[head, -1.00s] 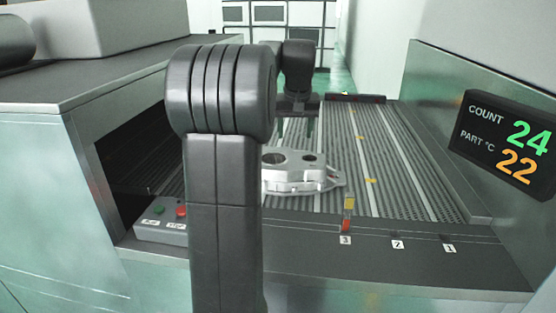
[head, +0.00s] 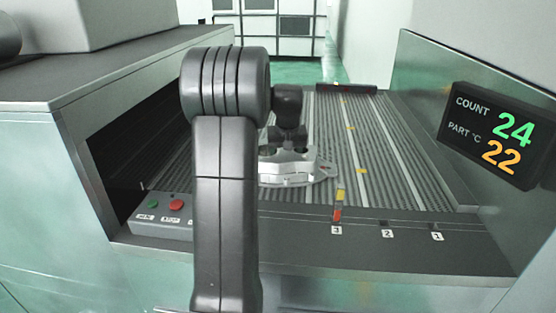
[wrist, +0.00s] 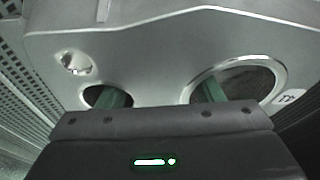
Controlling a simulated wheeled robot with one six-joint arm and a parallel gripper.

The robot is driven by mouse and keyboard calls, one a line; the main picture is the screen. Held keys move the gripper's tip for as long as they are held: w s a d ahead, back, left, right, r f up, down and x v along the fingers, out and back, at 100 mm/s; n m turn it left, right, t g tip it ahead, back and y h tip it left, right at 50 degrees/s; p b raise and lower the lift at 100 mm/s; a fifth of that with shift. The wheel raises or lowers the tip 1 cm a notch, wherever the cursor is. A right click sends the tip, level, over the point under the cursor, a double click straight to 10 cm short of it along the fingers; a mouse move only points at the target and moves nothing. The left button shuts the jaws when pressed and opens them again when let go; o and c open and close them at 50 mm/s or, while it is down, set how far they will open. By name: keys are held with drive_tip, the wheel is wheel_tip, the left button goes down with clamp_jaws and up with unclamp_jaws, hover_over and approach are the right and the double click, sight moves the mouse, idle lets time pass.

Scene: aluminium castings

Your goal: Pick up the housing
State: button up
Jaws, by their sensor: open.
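The housing (head: 290,172) is a silver-grey casting with round openings in its top. It lies on the ribbed conveyor bed, partly hidden behind my arm in the head view. In the wrist view the housing (wrist: 150,60) fills most of the upper picture, with a large round bore at right and a smaller hole at left. My gripper (wrist: 163,95) is open and directly over it. One green finger lines up with each opening; I cannot tell how deep the tips reach. In the head view my dark wrist is just above the housing, with the fingers hardly visible.
A control box (head: 165,213) with green and red buttons sits at front left. A small red and yellow post (head: 338,205) stands by mark 3 on the front ledge. A display (head: 500,135) is on the right wall. The conveyor bed (head: 395,165) right of the housing is clear.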

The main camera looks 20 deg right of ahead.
clamp_jaws()
drive_tip(key=shift+w+r, duration=0.1)
drive_tip(key=shift+r, duration=0.05)
idle(0.4)
